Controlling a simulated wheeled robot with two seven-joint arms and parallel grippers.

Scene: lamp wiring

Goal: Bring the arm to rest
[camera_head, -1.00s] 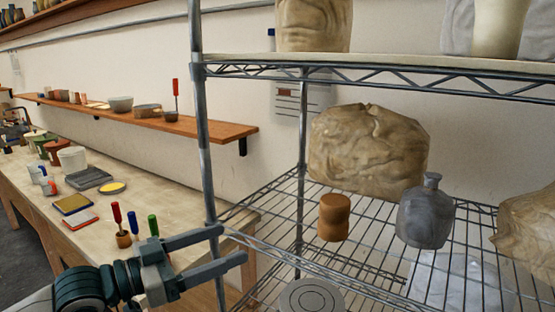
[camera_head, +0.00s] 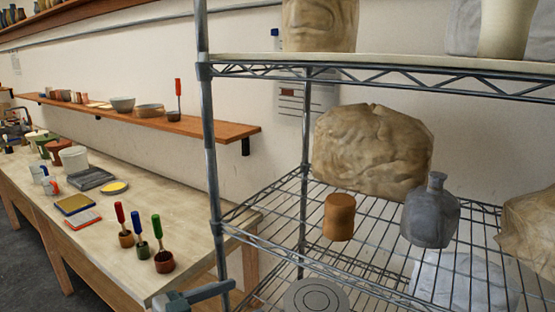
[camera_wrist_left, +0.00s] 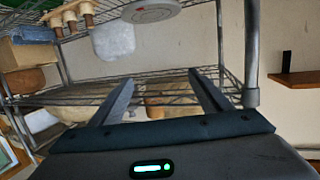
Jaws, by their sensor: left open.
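My left gripper (camera_wrist_left: 163,95) shows in the left wrist view with its two fingers apart and nothing between them. My right gripper is not in view.
The rack holds a brown jar (camera_head: 339,217), a grey bottle (camera_head: 431,211) and a large tan lump (camera_head: 372,152). The long table (camera_head: 130,220) bears small pots with coloured-handled tools (camera_head: 163,258). A wooden wall shelf (camera_head: 190,126) runs above it.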

